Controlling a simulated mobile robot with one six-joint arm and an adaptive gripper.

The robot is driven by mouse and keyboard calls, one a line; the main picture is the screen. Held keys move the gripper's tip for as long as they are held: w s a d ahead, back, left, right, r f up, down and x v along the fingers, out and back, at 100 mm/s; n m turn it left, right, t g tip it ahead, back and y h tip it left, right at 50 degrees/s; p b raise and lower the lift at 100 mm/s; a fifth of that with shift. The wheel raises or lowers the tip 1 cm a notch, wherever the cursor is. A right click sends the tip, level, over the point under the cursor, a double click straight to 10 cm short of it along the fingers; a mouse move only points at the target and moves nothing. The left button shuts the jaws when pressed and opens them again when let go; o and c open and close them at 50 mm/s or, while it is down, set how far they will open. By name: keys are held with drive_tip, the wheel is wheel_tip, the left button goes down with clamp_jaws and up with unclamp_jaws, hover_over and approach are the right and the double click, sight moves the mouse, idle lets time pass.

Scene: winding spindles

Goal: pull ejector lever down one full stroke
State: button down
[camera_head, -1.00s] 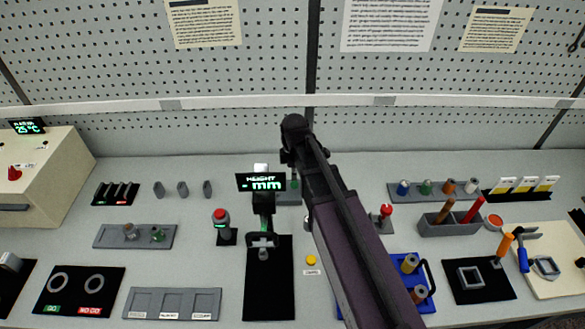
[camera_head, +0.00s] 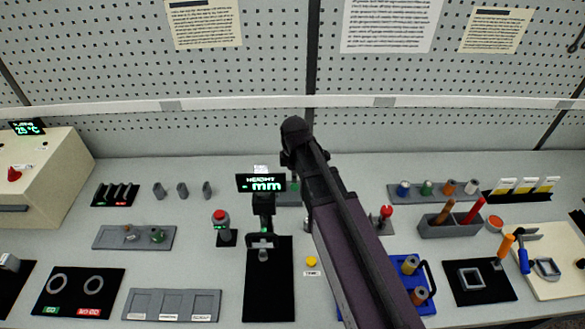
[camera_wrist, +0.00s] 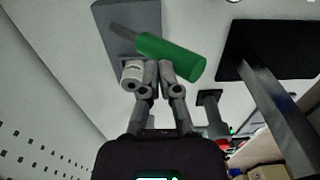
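The lever, by its look, has a thick green handle (camera_wrist: 172,57) on a grey shaft and lies slanted over a grey base plate (camera_wrist: 128,30) in the wrist view. In the head view only part of the grey base (camera_head: 287,199) shows; my arm hides most of the rest. My gripper (camera_wrist: 158,66) has its two fingertips close together at the near edge of the green handle. I see no handle between the fingers, and whether they touch it I cannot tell. A pale round part (camera_wrist: 132,72) sits left of the fingertips.
A height display (camera_head: 262,183) on a stand is close left of my arm. A red-topped post (camera_head: 385,213) and a blue tray (camera_head: 428,283) are to its right. A black plate (camera_wrist: 275,50) lies right in the wrist view.

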drive_tip(key=shift+w+r+p, duration=0.55)
drive_tip(key=shift+w+r, duration=0.05)
drive_tip(key=shift+w, duration=0.35)
idle(0.6)
drive_tip(key=shift+w+r+p, duration=0.25)
drive_tip(key=shift+w, duration=0.5)
drive_tip(key=shift+w+r+p, duration=0.2)
drive_tip(key=shift+w+p, duration=0.05)
drive_tip(key=shift+w, duration=0.5)
idle(0.6)
drive_tip(key=shift+w+r, duration=0.1)
drive_tip(key=shift+w, duration=0.9)
idle(1.0)
